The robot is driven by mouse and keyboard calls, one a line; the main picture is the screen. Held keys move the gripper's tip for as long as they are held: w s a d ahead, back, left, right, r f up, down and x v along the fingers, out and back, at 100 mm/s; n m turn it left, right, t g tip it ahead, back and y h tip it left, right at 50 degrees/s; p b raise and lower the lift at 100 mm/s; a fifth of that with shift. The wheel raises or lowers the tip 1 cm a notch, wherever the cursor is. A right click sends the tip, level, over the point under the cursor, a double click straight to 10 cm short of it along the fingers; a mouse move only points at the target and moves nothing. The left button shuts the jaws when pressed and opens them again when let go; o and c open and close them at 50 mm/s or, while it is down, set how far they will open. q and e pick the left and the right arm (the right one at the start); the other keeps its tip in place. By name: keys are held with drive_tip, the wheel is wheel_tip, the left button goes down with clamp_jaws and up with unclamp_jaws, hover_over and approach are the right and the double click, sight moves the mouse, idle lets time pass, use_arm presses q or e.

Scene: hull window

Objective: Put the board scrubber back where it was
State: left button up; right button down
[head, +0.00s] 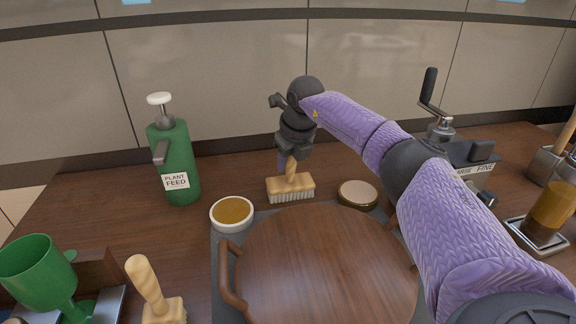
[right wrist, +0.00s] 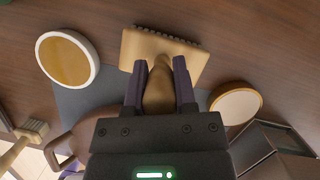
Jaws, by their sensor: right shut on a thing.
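The board scrubber (head: 291,188) is a pale wooden block with bristles below and an upright handle. It is behind the round wooden board (head: 325,265), between a white dish of amber stuff (head: 233,213) and a small round pale-topped disc (head: 357,194). My right gripper (head: 287,161) is shut on its handle from above. In the right wrist view the two fingers (right wrist: 160,72) flank the handle (right wrist: 159,88), with the block (right wrist: 155,47) beyond them. The bristles are at or just above the table; I cannot tell if they touch. My left gripper is out of view.
A green plant feed bottle (head: 177,160) stands at the left. A green cup (head: 42,272) and another wooden-handled brush (head: 152,290) are at the front left. A cranked grinder (head: 445,135) and an amber jar (head: 551,208) stand at the right. A wall closes the back.

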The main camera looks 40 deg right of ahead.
drive_tip(key=shift+r, duration=0.1)
drive_tip(key=shift+c, duration=2.1)
unclamp_jaws()
drive_tip(key=p+v, duration=0.3)
drive_tip(key=v, duration=0.9)
